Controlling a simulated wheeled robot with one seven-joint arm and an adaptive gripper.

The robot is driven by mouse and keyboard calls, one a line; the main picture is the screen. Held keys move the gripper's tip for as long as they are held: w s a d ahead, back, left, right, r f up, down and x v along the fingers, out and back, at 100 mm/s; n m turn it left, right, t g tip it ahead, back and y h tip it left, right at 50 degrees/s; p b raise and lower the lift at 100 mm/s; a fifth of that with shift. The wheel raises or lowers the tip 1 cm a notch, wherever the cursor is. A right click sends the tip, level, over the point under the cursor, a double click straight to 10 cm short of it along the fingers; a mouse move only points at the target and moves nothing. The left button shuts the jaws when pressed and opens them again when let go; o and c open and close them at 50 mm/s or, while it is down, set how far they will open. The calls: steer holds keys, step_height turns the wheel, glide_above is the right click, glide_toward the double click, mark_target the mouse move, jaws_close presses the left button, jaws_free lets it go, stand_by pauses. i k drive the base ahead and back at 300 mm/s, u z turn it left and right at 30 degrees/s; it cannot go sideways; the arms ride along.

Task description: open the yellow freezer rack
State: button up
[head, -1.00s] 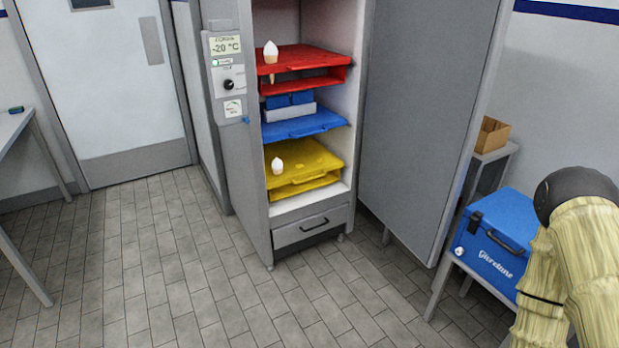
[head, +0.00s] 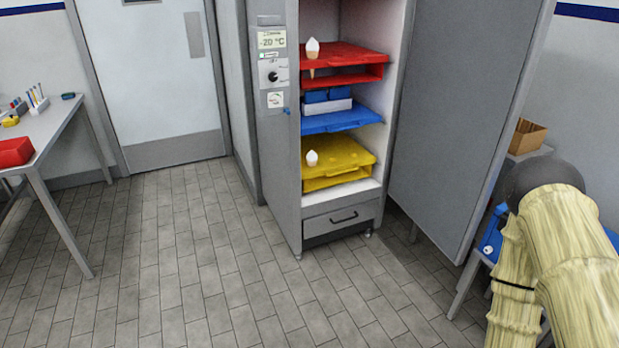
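The yellow freezer rack (head: 345,156) is the lowest of the racks inside the open freezer (head: 300,190). Its lid-like top sits over a yellow lower part, with a dark gap between them at the front. A white-topped cone (head: 312,158) shows at its left front edge. My arm is at the lower right of the head view, well apart from the rack. My gripper is not in view.
Above are a blue rack (head: 340,120) with blue and white boxes and a red rack (head: 350,56) with a cone. The freezer door (head: 455,110) stands open on the right. A table (head: 50,140) stands left. The floor between is clear.

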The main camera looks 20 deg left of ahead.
mark_target(340, 160)
steer(key=z, duration=0.15)
steer(key=k, duration=0.2)
steer(key=u, duration=1.35)
steer(key=i, duration=1.5)
steer(key=z, duration=0.5)
steer(key=i, duration=1.4)
steer(key=z, duration=0.7)
